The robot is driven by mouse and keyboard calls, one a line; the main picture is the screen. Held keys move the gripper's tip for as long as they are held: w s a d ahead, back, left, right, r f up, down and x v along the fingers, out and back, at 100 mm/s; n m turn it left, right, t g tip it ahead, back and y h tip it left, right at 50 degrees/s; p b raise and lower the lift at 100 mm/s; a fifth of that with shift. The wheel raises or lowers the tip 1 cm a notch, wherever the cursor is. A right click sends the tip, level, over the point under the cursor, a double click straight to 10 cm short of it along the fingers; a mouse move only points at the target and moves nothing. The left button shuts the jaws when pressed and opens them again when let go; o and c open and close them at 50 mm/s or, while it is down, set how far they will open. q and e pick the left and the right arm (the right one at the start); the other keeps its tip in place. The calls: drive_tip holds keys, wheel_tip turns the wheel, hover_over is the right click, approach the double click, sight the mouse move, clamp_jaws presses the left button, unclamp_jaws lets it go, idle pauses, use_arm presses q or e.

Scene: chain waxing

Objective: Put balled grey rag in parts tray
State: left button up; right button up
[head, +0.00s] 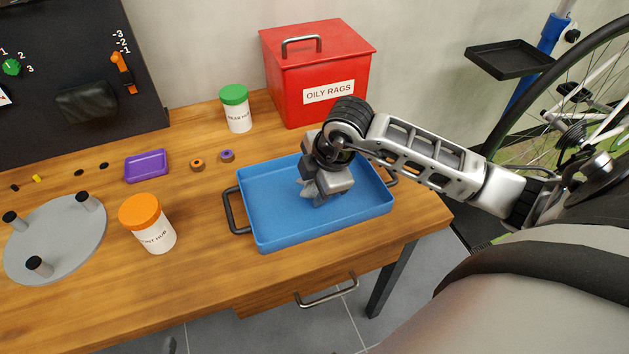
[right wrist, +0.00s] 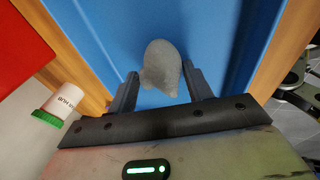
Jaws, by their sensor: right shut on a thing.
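The blue parts tray (head: 275,226) lies on the wooden bench, with a dark handle at each end. My right gripper (head: 312,192) is over the tray and points down into it. It is shut on the balled grey rag (head: 307,190), which shows partly beneath the gripper in the head view. In the right wrist view the rag (right wrist: 162,68) sits between the two fingers (right wrist: 160,88), with blue tray floor behind it. I cannot tell whether the rag touches the tray floor. My left gripper is not in view.
A red bin (head: 318,75) labelled OILY RAGS and a green-lidded jar (head: 236,108) stand behind the tray. An orange-lidded jar (head: 148,224), a purple dish (head: 146,165) and a grey disc with pegs (head: 60,245) are left of it. A bicycle wheel is at the right.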

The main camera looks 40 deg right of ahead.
drive_tip(key=shift+f, duration=0.15)
drive_tip(key=o, duration=1)
drive_tip(key=shift+c, duration=0.2)
drive_tip(key=shift+s+r, duration=0.1)
drive_tip(key=shift+r, duration=0.35)
use_arm(q)
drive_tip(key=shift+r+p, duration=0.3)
drive_tip(key=shift+p, duration=0.4)
use_arm(e)
drive_tip(key=a+v, duration=0.1)
drive_tip(key=v, duration=1)
drive_tip(key=shift+s+d+r, duration=0.15)
drive_tip(key=shift+d+r, duration=0.1)
drive_tip(key=shift+d, duration=0.25)
